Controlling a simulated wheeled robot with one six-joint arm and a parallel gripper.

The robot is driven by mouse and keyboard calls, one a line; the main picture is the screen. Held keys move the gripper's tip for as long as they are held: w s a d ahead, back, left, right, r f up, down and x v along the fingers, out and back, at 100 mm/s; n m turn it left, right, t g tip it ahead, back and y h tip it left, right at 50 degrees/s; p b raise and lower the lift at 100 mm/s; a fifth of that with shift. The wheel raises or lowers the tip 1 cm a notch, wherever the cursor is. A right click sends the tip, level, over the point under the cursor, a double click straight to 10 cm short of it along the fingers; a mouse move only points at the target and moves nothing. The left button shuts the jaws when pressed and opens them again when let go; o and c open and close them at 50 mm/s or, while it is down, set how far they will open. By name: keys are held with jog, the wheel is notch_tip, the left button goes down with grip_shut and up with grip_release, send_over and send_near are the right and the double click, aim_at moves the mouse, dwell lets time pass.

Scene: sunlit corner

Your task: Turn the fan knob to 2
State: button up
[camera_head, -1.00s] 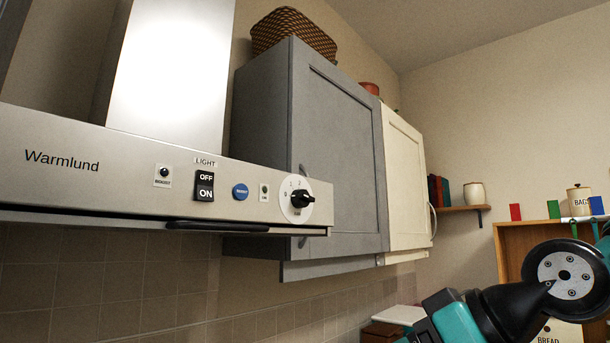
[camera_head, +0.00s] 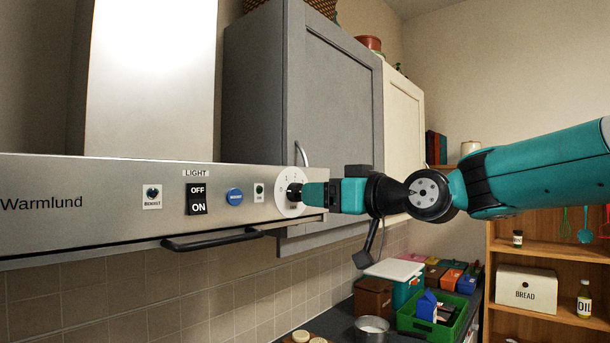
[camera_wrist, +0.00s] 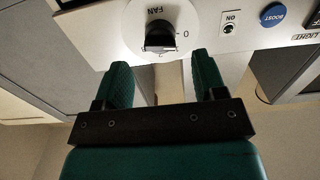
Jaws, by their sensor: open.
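The fan knob (camera_head: 294,193) is black and sits on a white round dial (camera_head: 285,178) at the right end of the steel hood front. In the wrist view the knob (camera_wrist: 160,38) shows upside down on its dial (camera_wrist: 135,29), with "FAN" and a "0" legible; its exact setting is hard to read. My gripper (camera_head: 308,194) is at the knob from the right in the head view, hiding part of the dial. In the wrist view my gripper (camera_wrist: 162,66) is open, its green fingers spread to either side below the knob. Whether they touch it cannot be told.
The hood (camera_head: 95,200) also carries a light switch (camera_head: 197,198), a blue boost button (camera_head: 235,196) and a handle bar (camera_head: 212,240). A grey cabinet (camera_head: 335,110) stands right behind the dial. Below, a counter holds a green crate (camera_head: 405,322) and a pot (camera_head: 371,329).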

aim_at(299, 193)
jog(key=p+x, duration=0.2)
jog(key=x, duration=0.3)
jog(key=c, duration=0.9)
